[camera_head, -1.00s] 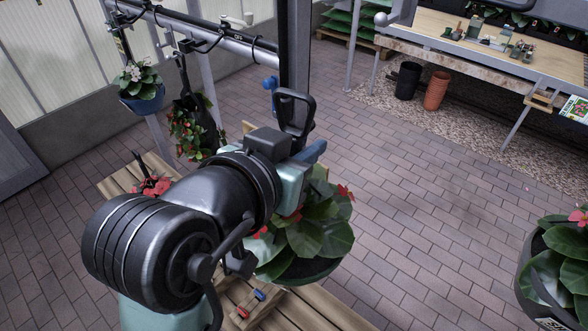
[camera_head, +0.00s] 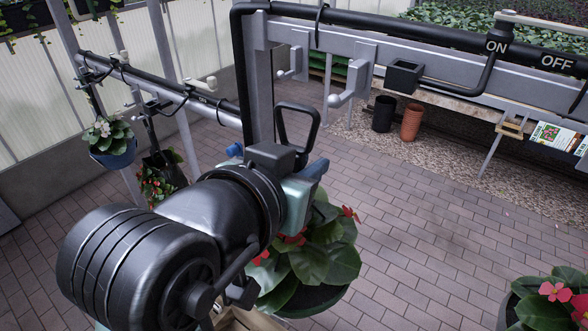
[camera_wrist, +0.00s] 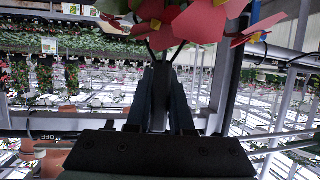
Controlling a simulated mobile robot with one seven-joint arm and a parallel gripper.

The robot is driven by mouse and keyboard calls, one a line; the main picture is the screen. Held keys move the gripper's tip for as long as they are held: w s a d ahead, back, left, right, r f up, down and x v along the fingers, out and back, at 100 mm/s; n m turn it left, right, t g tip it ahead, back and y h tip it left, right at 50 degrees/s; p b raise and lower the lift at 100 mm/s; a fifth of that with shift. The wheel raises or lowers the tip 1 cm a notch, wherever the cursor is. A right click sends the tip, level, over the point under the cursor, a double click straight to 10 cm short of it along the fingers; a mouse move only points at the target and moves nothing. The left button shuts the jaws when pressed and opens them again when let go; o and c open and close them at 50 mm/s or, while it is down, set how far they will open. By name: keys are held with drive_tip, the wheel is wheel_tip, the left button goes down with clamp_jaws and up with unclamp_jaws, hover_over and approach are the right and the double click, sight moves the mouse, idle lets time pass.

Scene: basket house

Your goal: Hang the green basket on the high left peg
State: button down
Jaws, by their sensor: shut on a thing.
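The green basket is a dark green pot (camera_head: 312,301) with broad leaves and red flowers, in the lower middle of the head view. My gripper (camera_head: 308,172) is shut on its black handle, whose loop (camera_head: 299,122) rises above the fingers; my arm hides part of the pot. In the wrist view the fingers (camera_wrist: 160,95) close on a dark strip, with red flowers (camera_wrist: 185,18) above. Two pale pegs, a left one (camera_head: 285,75) and a right one (camera_head: 340,98), stick out from the grey rail (camera_head: 400,62) beyond the basket. The basket hangs apart from both.
A black post (camera_head: 247,70) stands just left of the pegs. A blue basket (camera_head: 115,158) and a dark basket (camera_head: 165,170) hang from the left rail (camera_head: 160,85). Another potted plant (camera_head: 550,300) is at lower right. A black pipe runs above the peg rail. Brick floor lies open behind.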

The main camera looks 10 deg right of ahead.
drive_tip(key=shift+w+d, duration=1.65)
drive_tip(key=shift+d, duration=0.05)
drive_tip(key=shift+w+d+r, duration=0.1)
drive_tip(key=shift+w+d, duration=0.1)
drive_tip(key=shift+d, duration=0.05)
drive_tip(key=shift+w+d+p, duration=0.5)
drive_tip(key=shift+w+d, duration=0.5)
drive_tip(key=shift+w+d, duration=0.1)
drive_tip(key=shift+w+d+r, duration=0.1)
drive_tip(key=shift+w+d, duration=0.2)
drive_tip(key=shift+d, duration=0.05)
drive_tip(key=shift+d+f, duration=0.2)
drive_tip(key=shift+f, duration=0.2)
idle(0.8)
